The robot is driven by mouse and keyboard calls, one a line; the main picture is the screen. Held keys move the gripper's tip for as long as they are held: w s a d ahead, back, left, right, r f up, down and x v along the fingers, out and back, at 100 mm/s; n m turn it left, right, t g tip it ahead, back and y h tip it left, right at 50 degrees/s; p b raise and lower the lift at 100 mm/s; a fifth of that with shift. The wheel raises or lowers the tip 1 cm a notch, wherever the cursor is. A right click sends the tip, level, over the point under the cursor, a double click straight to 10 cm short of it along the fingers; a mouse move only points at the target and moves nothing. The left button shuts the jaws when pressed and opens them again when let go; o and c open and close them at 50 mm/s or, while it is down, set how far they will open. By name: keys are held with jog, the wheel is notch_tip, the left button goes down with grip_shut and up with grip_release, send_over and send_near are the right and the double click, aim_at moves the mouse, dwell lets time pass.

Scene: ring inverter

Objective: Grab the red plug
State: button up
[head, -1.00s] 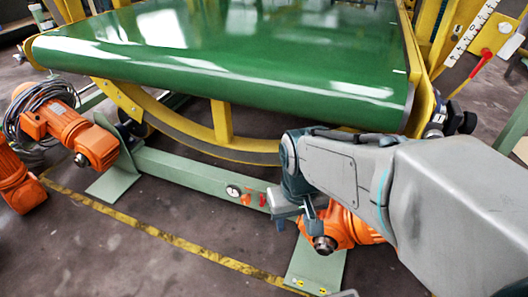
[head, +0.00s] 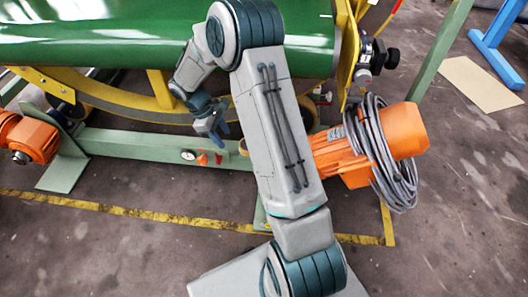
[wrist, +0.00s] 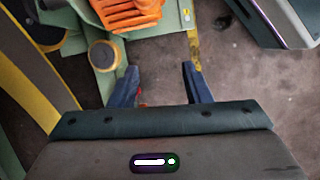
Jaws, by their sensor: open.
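Small red and orange-red parts sit on the green beam beside a round dial (head: 187,155); one is a red plug (head: 219,159), and I cannot tell for sure which part the task means. My gripper (head: 217,137) hangs just above them in the head view, pointing down. In the wrist view my gripper (wrist: 159,72) is open, with two dark blue fingers apart and bare floor between them. A small bit of red (wrist: 141,98) shows at the inner side of the left finger, mostly hidden by it.
The green beam (head: 120,146) runs under the green belt (head: 90,40) and a curved yellow frame. An orange motor (head: 402,130) with coiled grey cable stands at the right, another orange motor (head: 30,138) at the left. The floor in front is open, with a yellow line.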

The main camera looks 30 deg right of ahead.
jog(key=shift+n, duration=0.6)
jog(key=s+d+f+b, duration=0.1)
jog(key=s+d+f, duration=0.1)
jog(key=d+f, duration=0.1)
jog(key=s+d+f+b, duration=0.1)
jog(key=d+f+b, duration=0.1)
jog(key=d, duration=0.2)
jog(key=s+d+f+b, duration=0.2)
jog(key=d+f, duration=0.1)
jog(key=d, duration=0.1)
jog(key=shift+s+d+f, duration=0.3)
jog(key=shift+s+f, duration=0.05)
jog(key=shift+r, duration=0.1)
grip_shut()
